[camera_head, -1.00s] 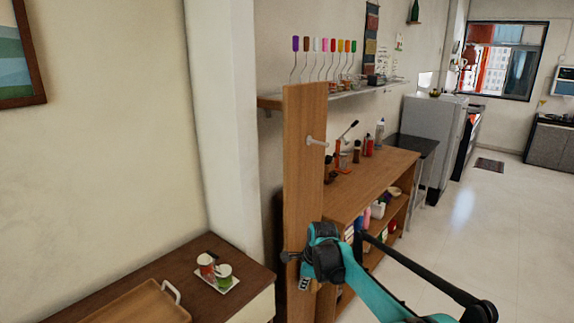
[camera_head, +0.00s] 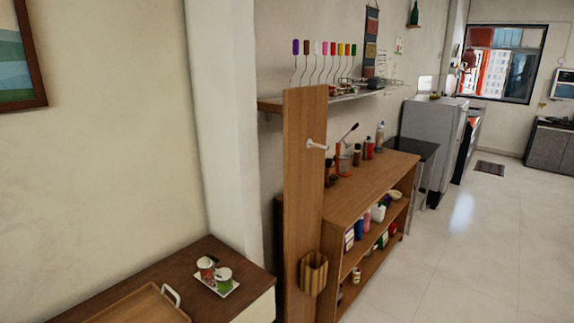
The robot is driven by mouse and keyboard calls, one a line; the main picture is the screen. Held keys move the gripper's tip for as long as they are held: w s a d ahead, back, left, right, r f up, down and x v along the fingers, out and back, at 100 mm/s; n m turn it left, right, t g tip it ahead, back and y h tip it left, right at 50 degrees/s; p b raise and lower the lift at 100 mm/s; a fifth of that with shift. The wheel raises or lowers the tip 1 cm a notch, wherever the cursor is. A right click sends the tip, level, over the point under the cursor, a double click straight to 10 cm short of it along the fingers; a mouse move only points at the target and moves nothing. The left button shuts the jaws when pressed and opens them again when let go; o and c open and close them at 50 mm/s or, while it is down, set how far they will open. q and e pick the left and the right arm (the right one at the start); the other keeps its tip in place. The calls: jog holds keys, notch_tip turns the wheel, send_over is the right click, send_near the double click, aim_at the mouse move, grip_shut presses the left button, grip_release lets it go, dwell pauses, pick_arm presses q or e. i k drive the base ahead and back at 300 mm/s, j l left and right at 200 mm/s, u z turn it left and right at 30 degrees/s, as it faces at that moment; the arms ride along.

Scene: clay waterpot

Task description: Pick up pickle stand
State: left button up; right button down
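What looks like the pickle stand (camera_head: 233,290) is a small white tray on the dark wooden cabinet top at the lower left. A jar with red and white on it (camera_head: 206,268) and a green and white jar (camera_head: 223,278) stand upright on it. Small dark shapes, perhaps spoons or handles, show at the jars' tops. Neither of my grippers shows in the view, so nothing is seen touching the stand.
A wooden tray with a pale handle (camera_head: 145,306) lies on the cabinet (camera_head: 190,262) left of the stand. A tall wooden panel (camera_head: 304,180) with a slatted wooden holder (camera_head: 313,274) stands to the right. Beyond are a filled shelf unit (camera_head: 375,185) and open floor (camera_head: 480,250).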

aim_at(221, 281)
jog(key=i+j+z, duration=0.25)
jog(key=z, duration=0.15)
jog(key=i+j+z, duration=0.4)
